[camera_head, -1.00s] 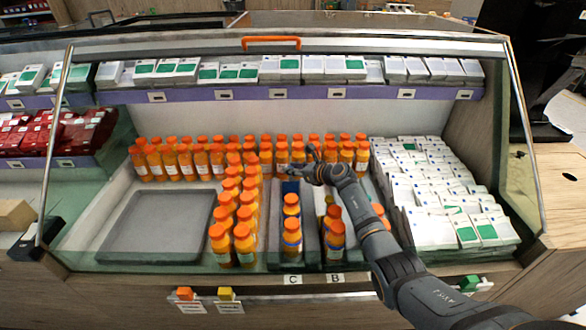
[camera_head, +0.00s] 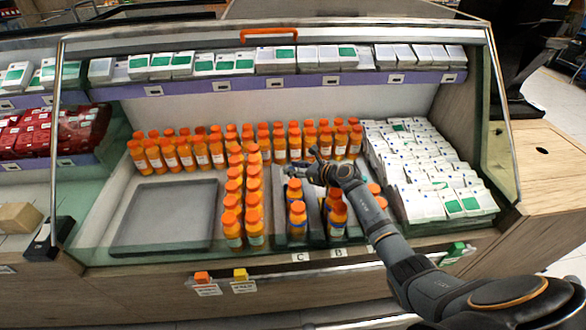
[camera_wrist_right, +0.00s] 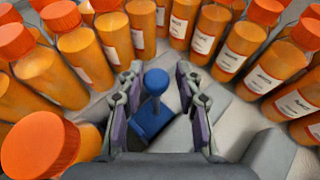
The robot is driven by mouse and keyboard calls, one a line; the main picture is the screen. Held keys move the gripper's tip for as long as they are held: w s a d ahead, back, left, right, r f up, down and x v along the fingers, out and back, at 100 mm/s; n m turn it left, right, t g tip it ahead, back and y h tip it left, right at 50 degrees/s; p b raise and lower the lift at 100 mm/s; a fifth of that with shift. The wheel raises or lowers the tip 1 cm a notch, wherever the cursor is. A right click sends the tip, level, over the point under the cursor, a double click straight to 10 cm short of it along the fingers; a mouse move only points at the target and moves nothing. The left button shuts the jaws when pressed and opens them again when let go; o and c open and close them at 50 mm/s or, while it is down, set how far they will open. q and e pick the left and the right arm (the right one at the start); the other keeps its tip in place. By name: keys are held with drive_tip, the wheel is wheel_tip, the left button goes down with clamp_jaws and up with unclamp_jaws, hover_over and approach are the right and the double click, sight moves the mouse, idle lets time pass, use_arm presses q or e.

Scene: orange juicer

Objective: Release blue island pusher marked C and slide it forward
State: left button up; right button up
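The blue pusher (camera_wrist_right: 154,95) shows in the right wrist view as a blue block with a rounded knob on a short stem. My right gripper (camera_wrist_right: 158,78) is open, with one finger on each side of the knob and visible gaps between. In the head view the right gripper (camera_head: 303,163) is over the back end of the lane with the C label (camera_head: 300,257). It hides most of the pusher there. Orange-capped bottles (camera_head: 297,221) stand in the front part of lane C. My left gripper is not in view.
Lane B (camera_head: 338,253) holds more bottles just right of lane C. Rows of orange-capped bottles (camera_wrist_right: 226,45) crowd behind and beside the gripper. A grey tray (camera_head: 162,240) lies empty at left. White boxes (camera_head: 425,205) fill the right. The cabinet's glass sides and top bar surround the opening.

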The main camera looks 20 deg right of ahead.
drive_tip(key=shift+o, duration=1.1)
drive_tip(key=shift+r, duration=0.1)
wheel_tip(320, 180, up, 10)
